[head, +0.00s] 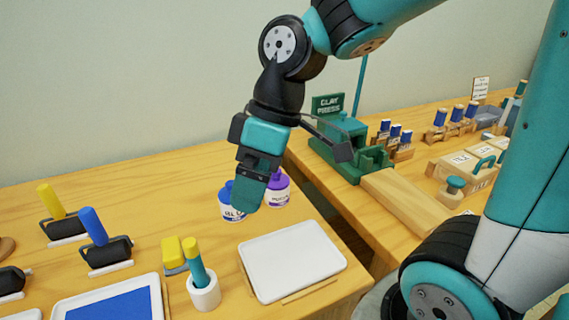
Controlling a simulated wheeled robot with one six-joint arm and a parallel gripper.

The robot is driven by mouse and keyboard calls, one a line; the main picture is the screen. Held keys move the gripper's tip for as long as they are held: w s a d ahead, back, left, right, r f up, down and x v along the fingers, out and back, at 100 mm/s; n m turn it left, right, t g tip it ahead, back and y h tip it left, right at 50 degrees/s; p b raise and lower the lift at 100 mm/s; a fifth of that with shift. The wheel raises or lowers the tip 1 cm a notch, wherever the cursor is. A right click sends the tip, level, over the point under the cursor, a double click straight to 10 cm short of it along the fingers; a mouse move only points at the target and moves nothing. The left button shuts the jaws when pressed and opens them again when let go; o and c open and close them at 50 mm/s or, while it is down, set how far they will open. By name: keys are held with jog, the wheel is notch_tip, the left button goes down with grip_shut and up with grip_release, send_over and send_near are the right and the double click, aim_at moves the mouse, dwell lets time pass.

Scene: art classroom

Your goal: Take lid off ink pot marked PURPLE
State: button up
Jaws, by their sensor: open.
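The ink pot with the purple lid (278,182) stands on the near table, its white label partly readable and its left side hidden by my gripper. A second pot with a blue lid (229,206) stands just left of it, also partly covered. My gripper (249,203) points down in front of the two pots in this view, its tip overlapping the blue-lidded pot. It appears empty and open, though the gap between its fingers is hard to make out. I cannot tell how far it is from either lid.
A white tray (291,263) lies in front of the pots. A white cup (204,293), a yellow-handled roller (57,215) and a blue-handled roller (104,247) are to the left. A green clay press (345,145) stands on the other table, beyond a dark gap.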

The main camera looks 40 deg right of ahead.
jog(key=w+d+r+n+p, duration=0.2)
jog(key=w+d+r+p, duration=0.15)
jog(key=w+d, duration=0.5)
jog(key=n+p, duration=0.2)
jog(key=n, duration=0.1)
send_over(286, 177)
jog(key=shift+t, duration=0.4)
notch_tip(286, 177, down, 10)
jog(key=shift+r, duration=0.1)
jog(key=shift+x, duration=2.9)
jog(key=shift+a+r, duration=0.1)
jog(key=c, duration=1)
